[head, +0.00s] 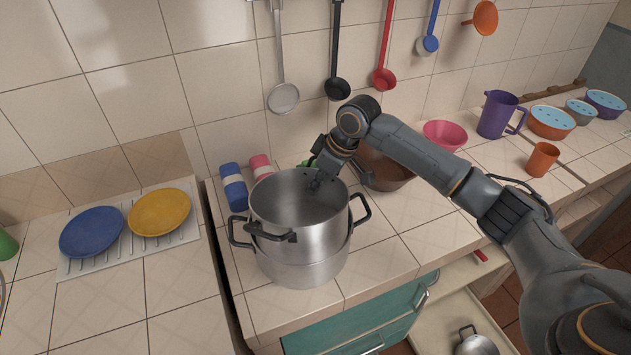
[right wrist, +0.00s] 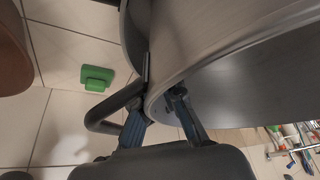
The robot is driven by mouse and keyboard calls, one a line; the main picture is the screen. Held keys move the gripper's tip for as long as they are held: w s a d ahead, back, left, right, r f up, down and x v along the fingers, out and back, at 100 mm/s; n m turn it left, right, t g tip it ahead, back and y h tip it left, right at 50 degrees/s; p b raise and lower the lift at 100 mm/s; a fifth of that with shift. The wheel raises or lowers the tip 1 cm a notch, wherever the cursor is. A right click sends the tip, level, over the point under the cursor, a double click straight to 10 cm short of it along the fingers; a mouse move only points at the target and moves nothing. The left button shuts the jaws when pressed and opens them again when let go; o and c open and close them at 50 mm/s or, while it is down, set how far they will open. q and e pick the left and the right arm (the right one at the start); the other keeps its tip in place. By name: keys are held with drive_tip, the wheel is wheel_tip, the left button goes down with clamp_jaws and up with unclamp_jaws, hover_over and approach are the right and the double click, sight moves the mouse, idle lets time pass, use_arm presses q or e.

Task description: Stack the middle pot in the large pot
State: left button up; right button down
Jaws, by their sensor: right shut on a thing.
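Two steel pots with black handles stand one over the other on the counter. The upper one, the middle pot (head: 298,215), overlaps the lower one, the large pot (head: 304,270). I cannot tell how deep the upper pot sits or whether it rests on the lower one. My right gripper (head: 318,182) is at the upper pot's back-right side, shut on it near a handle. In the right wrist view the gripper (right wrist: 158,108) has its fingers at the pot's rim and black handle; a curved steel wall fills the upper right. My left gripper is not in view.
A brown bowl (head: 385,170) stands behind my right arm. Blue (head: 233,187) and pink (head: 261,167) containers stand behind the pots. A green object (right wrist: 97,78) lies nearby. A rack with two plates (head: 160,212) is left. An open drawer (head: 440,325) below holds a smaller pot (head: 477,345).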

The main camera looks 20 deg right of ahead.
drive_tip(key=c, duration=1.5)
unclamp_jaws()
drive_tip(key=shift+s+f, duration=0.15)
drive_tip(key=shift+f, duration=0.3)
drive_tip(key=shift+r, duration=0.15)
drive_tip(key=shift+r, duration=0.1)
drive_tip(key=shift+r, duration=0.25)
drive_tip(key=b+v, duration=0.2)
drive_tip(key=v, duration=0.9)
drive_tip(key=shift+r, duration=0.3)
drive_tip(key=shift+f, duration=0.1)
